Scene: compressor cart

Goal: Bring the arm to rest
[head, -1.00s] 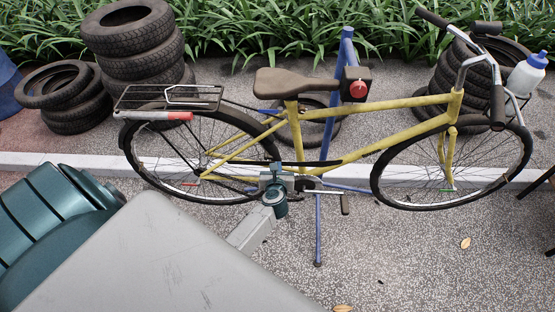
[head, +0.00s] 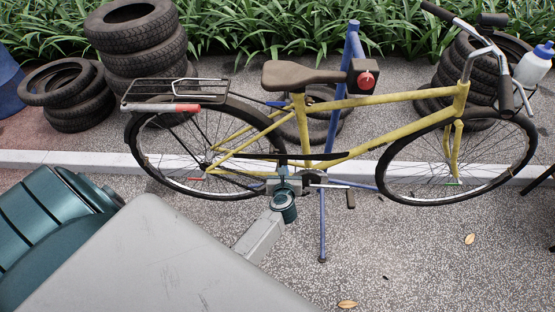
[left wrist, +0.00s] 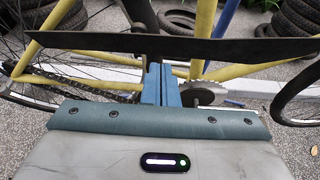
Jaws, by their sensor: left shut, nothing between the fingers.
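My left gripper (head: 283,164) is at the lower middle of the head view, in front of the yellow bicycle (head: 395,99), near its crank. Its blue fingers (left wrist: 161,84) stand side by side in the left wrist view, shut with nothing between them. A long dark bar (left wrist: 220,48) on the bicycle side crosses that view just above the fingertips. Whether they touch it I cannot tell. My left arm reaches in from the lower left. My right gripper is not in view.
The bicycle hangs upright on a blue stand (head: 323,215) with a red-knobbed clamp (head: 364,79). Tyre stacks (head: 135,45) stand behind at left, with more tyres behind the handlebar. A white bottle (head: 533,68) is at right. Open paving (head: 420,255) lies in the right foreground.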

